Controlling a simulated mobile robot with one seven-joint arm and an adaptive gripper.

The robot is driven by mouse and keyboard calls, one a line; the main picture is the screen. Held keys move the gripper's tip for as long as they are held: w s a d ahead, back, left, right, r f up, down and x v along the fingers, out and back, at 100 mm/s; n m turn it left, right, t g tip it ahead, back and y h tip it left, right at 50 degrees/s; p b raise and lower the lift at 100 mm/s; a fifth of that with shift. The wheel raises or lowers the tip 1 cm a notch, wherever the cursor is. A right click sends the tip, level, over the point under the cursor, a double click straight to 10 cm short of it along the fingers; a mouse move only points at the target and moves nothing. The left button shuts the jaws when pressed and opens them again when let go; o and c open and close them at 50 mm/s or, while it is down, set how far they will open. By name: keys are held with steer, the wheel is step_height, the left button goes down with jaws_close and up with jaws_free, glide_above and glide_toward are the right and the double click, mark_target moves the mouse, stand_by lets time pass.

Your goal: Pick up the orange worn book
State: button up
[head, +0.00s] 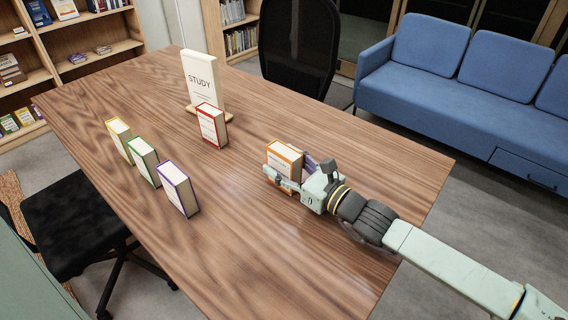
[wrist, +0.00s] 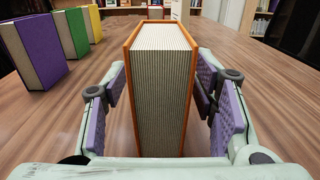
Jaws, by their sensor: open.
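The orange book (head: 285,157) stands upright on the wooden table, right of the middle in the head view. In the wrist view the orange book (wrist: 161,85) fills the centre, with its page edges facing me. My gripper (head: 283,178) is low at the table, one finger on each side of the book. In the wrist view my gripper (wrist: 160,105) is open. Its left pad is close to the book with a small gap. Its right pad is very near the book's right side; I cannot tell whether it touches.
A red book (head: 212,125) stands near the STUDY sign (head: 202,80). A yellow book (head: 118,138), a green book (head: 144,161) and a purple book (head: 178,189) stand in a row at left. The wooden table (head: 260,240) is bare at the front. A blue sofa (head: 470,90) is beyond it.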

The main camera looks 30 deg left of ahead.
steer(key=shift+c, duration=0.4)
jaws_close()
stand_by(0.4)
